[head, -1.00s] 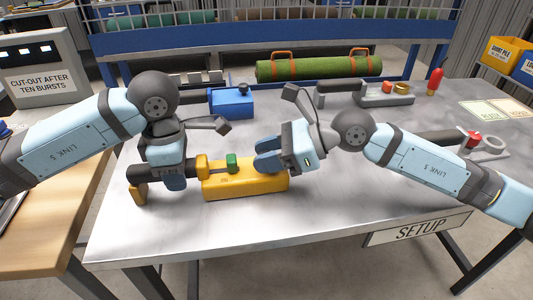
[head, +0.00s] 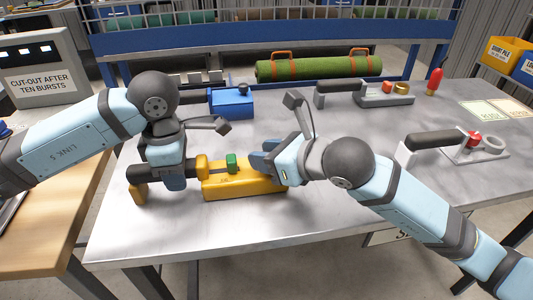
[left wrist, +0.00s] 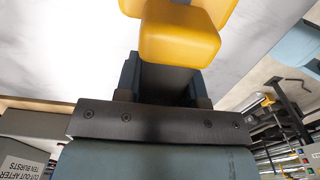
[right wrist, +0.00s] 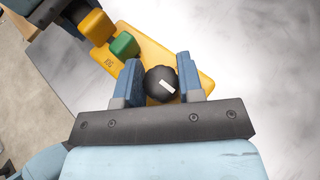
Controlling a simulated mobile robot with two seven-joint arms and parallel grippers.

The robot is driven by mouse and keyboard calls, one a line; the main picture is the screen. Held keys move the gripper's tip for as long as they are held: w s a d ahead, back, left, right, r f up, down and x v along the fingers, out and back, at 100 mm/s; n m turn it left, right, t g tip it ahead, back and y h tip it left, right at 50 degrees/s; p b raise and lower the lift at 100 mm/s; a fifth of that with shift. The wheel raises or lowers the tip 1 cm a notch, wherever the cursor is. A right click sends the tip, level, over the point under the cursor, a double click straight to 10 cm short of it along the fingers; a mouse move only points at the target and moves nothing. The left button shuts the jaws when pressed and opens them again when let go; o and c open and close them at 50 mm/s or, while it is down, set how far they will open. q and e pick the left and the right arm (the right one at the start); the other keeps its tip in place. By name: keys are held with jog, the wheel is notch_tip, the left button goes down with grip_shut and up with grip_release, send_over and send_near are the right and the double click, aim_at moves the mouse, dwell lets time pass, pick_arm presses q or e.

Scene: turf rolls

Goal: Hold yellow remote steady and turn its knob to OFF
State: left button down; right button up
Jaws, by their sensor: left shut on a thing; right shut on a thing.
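The yellow remote (head: 240,185) lies on the metal table, with a green button (head: 231,162) on its top and a dark handle at its left end. My left gripper (head: 172,180) is shut on the dark handle; in the left wrist view a yellow end part (left wrist: 180,40) of the remote shows by the jaws. My right gripper (head: 266,162) is over the remote's right end. In the right wrist view the black knob (right wrist: 161,83) with a white mark sits between its fingers (right wrist: 160,82), which are shut on it. In the head view the knob is hidden by the gripper.
A blue remote (head: 232,103) lies behind. A green turf roll (head: 315,67) lies at the back. The table's front middle is clear.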

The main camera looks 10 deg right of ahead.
pick_arm(q)
jog(key=shift+f, duration=0.1)
pick_arm(e)
jog(key=shift+f, duration=0.1)
jog(key=o, duration=0.9)
jog(key=shift+s+d, duration=0.1)
jog(key=v, duration=0.7)
jog(key=shift+s, duration=0.15)
pick_arm(q)
jog(key=c, duration=0.6)
grip_release()
jog(key=shift+c, duration=0.2)
